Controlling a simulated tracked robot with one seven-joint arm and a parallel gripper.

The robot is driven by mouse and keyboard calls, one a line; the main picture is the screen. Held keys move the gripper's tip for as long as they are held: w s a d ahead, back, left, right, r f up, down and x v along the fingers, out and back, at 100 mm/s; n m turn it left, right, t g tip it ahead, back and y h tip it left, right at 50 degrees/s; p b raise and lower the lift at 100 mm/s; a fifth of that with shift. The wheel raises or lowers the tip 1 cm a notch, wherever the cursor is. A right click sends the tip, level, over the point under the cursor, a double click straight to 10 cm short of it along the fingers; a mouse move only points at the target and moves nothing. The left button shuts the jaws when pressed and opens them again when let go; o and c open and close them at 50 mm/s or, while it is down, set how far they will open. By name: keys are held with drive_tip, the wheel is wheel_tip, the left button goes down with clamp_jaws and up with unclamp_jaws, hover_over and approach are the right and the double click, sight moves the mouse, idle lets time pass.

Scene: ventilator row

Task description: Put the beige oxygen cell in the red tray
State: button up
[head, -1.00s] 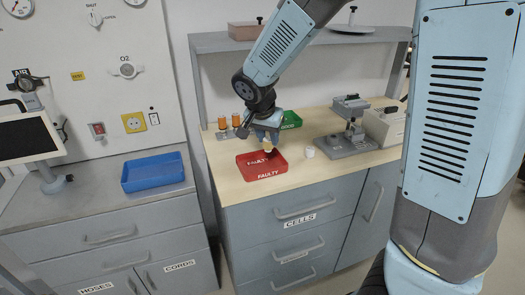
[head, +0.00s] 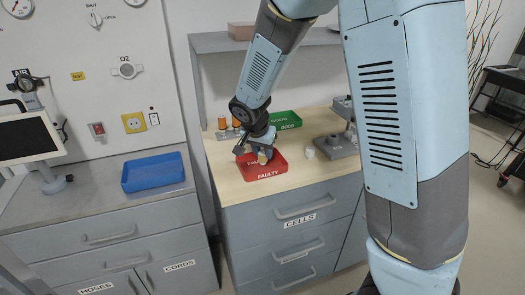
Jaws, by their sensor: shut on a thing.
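The red tray (head: 281,166), marked FAULTY, sits near the front edge of the wooden bench top. My gripper (head: 262,157) is over the red tray, pointing down, and is shut on the beige oxygen cell (head: 263,158). Only a small part of the cell shows between the fingers. The cell is at or just above the tray's inside; I cannot tell whether it touches the floor of the tray.
A green tray (head: 287,119) stands behind the red one. Orange-topped cells (head: 222,123) stand at the back left. A small white cylinder (head: 309,153) lies right of the red tray, near a grey fixture (head: 336,146). A blue tray (head: 153,172) is on the left counter.

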drive_tip(key=shift+f, duration=0.6)
drive_tip(key=o, duration=1)
drive_tip(key=shift+r, duration=0.5)
drive_tip(key=v, duration=1.2)
drive_tip(key=shift+r, duration=0.1)
